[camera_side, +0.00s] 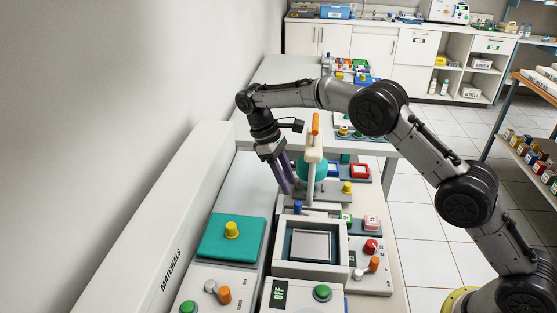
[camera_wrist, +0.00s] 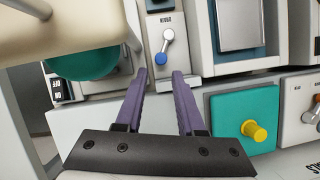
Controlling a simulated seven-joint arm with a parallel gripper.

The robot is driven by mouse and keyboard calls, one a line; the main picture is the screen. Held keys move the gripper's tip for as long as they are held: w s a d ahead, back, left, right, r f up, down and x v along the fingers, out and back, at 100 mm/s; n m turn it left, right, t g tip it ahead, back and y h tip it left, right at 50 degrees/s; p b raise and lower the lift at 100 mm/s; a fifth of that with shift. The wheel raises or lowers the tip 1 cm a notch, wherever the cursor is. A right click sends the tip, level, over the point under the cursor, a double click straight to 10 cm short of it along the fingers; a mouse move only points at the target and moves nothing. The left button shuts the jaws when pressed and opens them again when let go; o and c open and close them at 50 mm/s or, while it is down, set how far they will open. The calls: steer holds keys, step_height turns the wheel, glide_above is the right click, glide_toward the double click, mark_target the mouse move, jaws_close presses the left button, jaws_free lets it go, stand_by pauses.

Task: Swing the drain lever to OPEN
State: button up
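The lever I take to be the drain lever has a blue knob (camera_wrist: 161,59) on a short silver arm and pivot. It stands on a small white panel in the upper middle of the wrist view, with an upside-down label too small to read surely. In the side view its blue knob (camera_side: 297,207) shows just beyond the grey square tray. My gripper (camera_wrist: 160,72) has two purple fingers spread apart with nothing between them. In the wrist view the knob appears between and just beyond the fingertips; contact is not visible. In the side view my gripper (camera_side: 287,190) points down beside the knob.
A tall beige column with an orange handle (camera_side: 315,124) and a teal round part (camera_wrist: 90,63) stand close to my gripper. A teal pad (camera_wrist: 228,108) with a yellow knob and a square tray (camera_side: 311,268) are nearby. Other orange and red controls (camera_side: 370,247) crowd the bench.

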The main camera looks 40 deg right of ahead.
steer(key=v, duration=0.7)
steer(key=shift+f, duration=0.1)
